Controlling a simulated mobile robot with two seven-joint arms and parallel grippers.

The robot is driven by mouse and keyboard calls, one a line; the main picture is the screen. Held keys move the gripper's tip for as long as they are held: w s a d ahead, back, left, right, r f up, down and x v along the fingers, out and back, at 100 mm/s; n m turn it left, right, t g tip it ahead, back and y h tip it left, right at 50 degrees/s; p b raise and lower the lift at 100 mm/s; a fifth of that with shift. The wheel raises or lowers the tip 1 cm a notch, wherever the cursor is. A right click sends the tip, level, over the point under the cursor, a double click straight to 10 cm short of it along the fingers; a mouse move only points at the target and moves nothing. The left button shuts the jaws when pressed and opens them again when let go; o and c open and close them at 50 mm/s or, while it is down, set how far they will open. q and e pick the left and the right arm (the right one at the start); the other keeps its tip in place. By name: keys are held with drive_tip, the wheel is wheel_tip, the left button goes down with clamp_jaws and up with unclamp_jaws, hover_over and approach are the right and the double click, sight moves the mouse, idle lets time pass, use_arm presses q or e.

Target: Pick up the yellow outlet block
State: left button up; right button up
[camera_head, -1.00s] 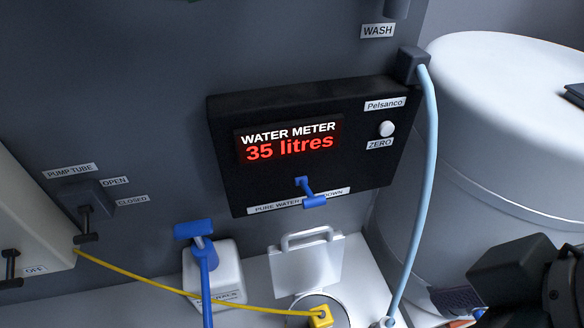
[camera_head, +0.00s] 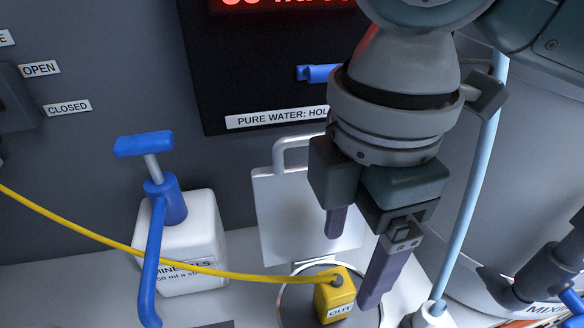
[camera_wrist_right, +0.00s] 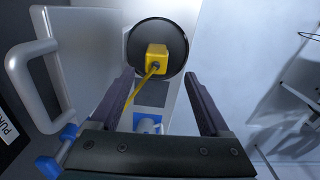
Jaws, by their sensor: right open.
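The yellow outlet block (camera_head: 335,297), marked OUT, sits at the round dark opening (camera_head: 297,299) in the white counter, with a yellow tube (camera_head: 220,273) running from its top to the left. My right gripper (camera_head: 352,268) is open and empty above the block, with one finger behind it to the upper side and the other to its right. In the right wrist view the block (camera_wrist_right: 156,57) lies ahead of the two spread fingers (camera_wrist_right: 160,85), roughly centred between them and apart from both.
A white minerals bottle with a blue pump (camera_head: 190,240) stands to the left. A raised lid with a handle (camera_head: 285,205) stands behind the opening. A pale blue hose (camera_head: 470,205) hangs at the right. The water meter (camera_head: 250,85) is on the wall above.

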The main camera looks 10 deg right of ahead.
sight(337, 282)
wheel_tip(337, 282, down, 4)
drive_tip(key=shift+f, duration=0.15)
drive_tip(key=shift+w+a+f+p, duration=0.15)
drive_tip(key=shift+f+p, duration=0.05)
drive_tip(key=shift+f, duration=1.2)
drive_tip(key=shift+w+a+f+p, duration=0.1)
drive_tip(key=shift+w+f+p, duration=0.05)
drive_tip(key=shift+f, duration=1.2)
clamp_jaws()
